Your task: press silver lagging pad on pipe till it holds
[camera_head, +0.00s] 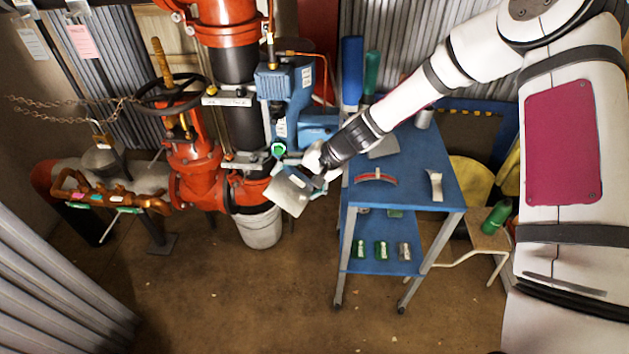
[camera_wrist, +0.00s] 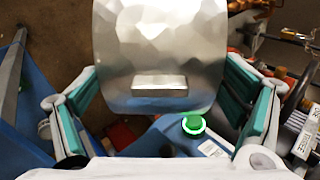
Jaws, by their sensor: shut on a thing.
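The silver lagging pad (camera_head: 289,194) is a faceted, shiny curved sheet, tilted in front of the lower right of the vertical pipe (camera_head: 240,128). My gripper (camera_head: 316,174) is at its upper right. In the wrist view the pad (camera_wrist: 160,40) fills the upper middle, with a raised tab (camera_wrist: 159,84) near its lower edge. The gripper fingers (camera_wrist: 160,84) stand on both sides, shut on the pad. The pipe is black with red flanged sections. The pad's far side is hidden, and I cannot tell whether it touches the pipe.
A blue pump (camera_head: 285,90) with a green-lit button (camera_head: 278,150) stands beside the pipe. A blue cart (camera_head: 415,165) carries loose pieces and several cans. A white bucket (camera_head: 260,229) is below the pipe. The front floor is clear.

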